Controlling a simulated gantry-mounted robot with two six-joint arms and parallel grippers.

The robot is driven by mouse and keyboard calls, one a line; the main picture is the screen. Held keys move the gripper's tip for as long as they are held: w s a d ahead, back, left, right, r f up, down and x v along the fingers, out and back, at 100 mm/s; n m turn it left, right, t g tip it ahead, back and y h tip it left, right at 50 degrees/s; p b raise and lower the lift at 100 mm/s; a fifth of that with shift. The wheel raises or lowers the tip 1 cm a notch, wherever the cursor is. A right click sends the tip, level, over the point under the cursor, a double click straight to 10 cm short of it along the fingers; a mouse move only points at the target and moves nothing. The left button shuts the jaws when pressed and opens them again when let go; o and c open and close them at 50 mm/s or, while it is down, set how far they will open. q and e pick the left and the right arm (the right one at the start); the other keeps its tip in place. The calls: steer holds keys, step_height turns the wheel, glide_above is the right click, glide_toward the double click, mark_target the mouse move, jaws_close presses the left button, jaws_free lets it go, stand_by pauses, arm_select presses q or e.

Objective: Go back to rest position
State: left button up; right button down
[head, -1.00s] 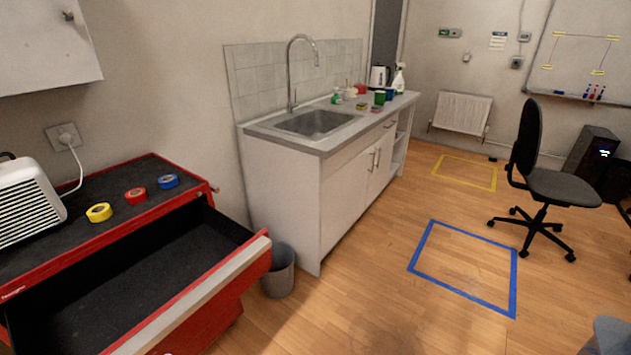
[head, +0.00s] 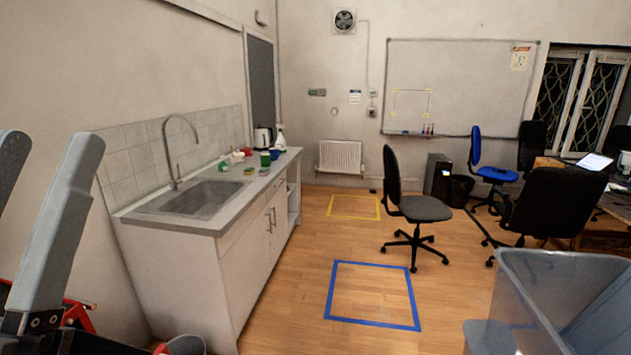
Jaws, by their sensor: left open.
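My left gripper (head: 48,148) is at the left edge of the head view, pointing up, with its two grey fingers spread apart. Nothing shows between the fingers. The left finger is partly cut off by the picture edge. My right gripper is not in view.
A translucent blue-grey tub (head: 540,285) fills the lower right. An office chair (head: 415,208) stands beyond. Floor around the blue tape square (head: 373,321) is clear.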

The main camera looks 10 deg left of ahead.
arm_select(q)
step_height(320, 180, up, 37)
steer(key=d+h+p, duration=0.2)
steer(key=h+p, duration=0.1)
steer(key=p, duration=3.5)
steer(key=shift+w+m, duration=0.3)
steer(key=shift+a, duration=0.1)
